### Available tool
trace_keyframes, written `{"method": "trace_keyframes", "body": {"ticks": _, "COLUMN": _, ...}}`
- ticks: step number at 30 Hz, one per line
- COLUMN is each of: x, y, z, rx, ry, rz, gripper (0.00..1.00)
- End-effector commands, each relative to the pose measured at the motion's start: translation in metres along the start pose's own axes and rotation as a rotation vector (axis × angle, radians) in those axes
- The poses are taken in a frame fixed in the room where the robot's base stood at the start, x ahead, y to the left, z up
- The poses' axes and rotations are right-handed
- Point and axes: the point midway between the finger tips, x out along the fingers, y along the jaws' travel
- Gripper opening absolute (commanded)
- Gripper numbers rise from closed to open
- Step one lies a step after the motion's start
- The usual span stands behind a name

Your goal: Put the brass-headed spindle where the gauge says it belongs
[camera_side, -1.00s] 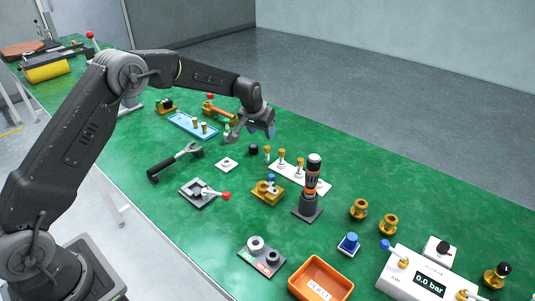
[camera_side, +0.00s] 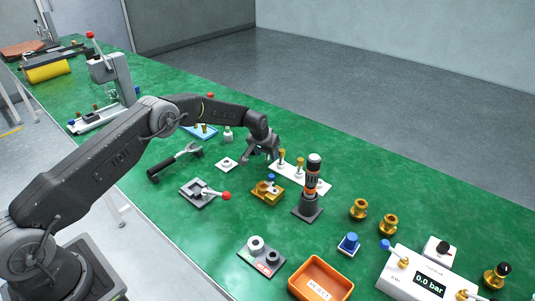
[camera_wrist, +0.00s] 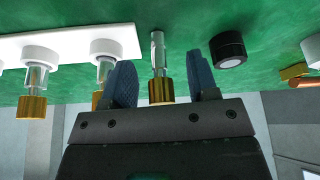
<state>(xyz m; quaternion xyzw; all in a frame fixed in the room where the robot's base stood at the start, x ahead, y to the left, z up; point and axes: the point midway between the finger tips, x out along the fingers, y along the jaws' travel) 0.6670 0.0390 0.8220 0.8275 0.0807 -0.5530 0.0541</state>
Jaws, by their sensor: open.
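A brass-headed spindle (camera_wrist: 158,88) with a pale metal shaft stands between the spread fingers of my gripper (camera_wrist: 160,65) in the wrist view, with a gap on each side. My gripper (camera_side: 259,156) is open, low over the bench at the left end of the white rack (camera_side: 312,181), and hides this spindle in the side view. The spindle stands just off the rack's end. Other brass-headed spindles (camera_wrist: 32,105) stand in the rack. A plate with green and red areas and two rings (camera_side: 261,257) lies at the front. A box display (camera_side: 430,283) reads 0.0 bar.
An orange tray labelled REJECT (camera_side: 320,278) is at the front. A black cylinder (camera_wrist: 228,48) stands close beside one finger. A brass fixture (camera_side: 267,190), a dark upright tool (camera_side: 311,185) and a red-knobbed clamp (camera_side: 205,192) stand nearby. The green bench is clear at right rear.

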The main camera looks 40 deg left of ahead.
Motion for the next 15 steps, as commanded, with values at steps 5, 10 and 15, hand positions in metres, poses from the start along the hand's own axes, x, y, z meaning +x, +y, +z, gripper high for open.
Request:
{"method": "trace_keyframes", "body": {"ticks": 5, "x": 0.0105, "y": 0.0004, "z": 0.0002, "rx": 0.001, "ry": 0.001, "rz": 0.001, "gripper": 0.54}}
{"method": "trace_keyframes", "body": {"ticks": 10, "x": 0.0103, "y": 0.0004, "z": 0.0001, "rx": 0.001, "ry": 0.001, "rz": 0.001, "gripper": 0.54}}
{"method": "trace_keyframes", "body": {"ticks": 15, "x": 0.0102, "y": 0.0004, "z": 0.0001, "rx": 0.001, "ry": 0.001, "rz": 0.001, "gripper": 0.40}}
